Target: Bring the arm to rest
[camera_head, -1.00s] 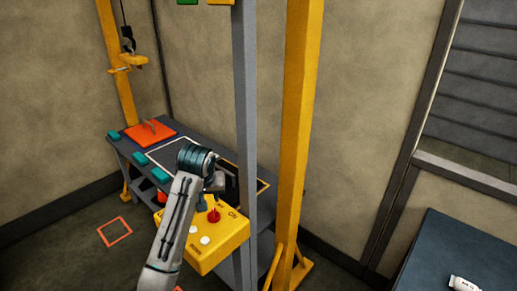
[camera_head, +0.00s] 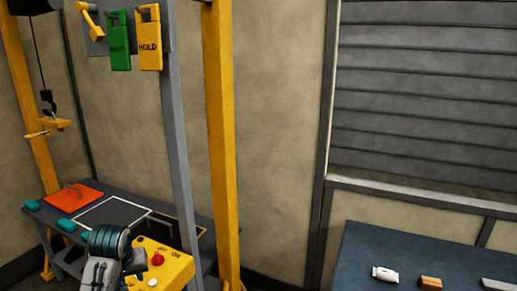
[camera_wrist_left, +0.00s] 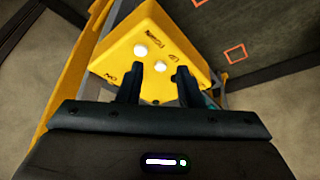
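My left arm comes in at the lower left of the head view. Its teal-ringed wrist is beside the yellow control box (camera_head: 178,268), and the gripper (camera_head: 136,264) is mostly hidden by the wrist there. In the left wrist view the two dark fingers of my left gripper (camera_wrist_left: 158,70) stand apart with nothing between them. They point toward the yellow box (camera_wrist_left: 125,45) with its white buttons, and overlap its near edge in the picture. I cannot tell whether they touch it. The red button (camera_head: 157,259) shows in the head view. My right gripper is not in view.
A grey bench (camera_head: 50,206) carries an orange plate (camera_head: 75,198) and teal blocks. A yellow post (camera_head: 222,140) and grey post (camera_head: 177,120) stand right of the box. Green (camera_head: 118,42) and yellow HOLD (camera_head: 149,42) tags hang above. A dark table (camera_head: 370,245) is at right.

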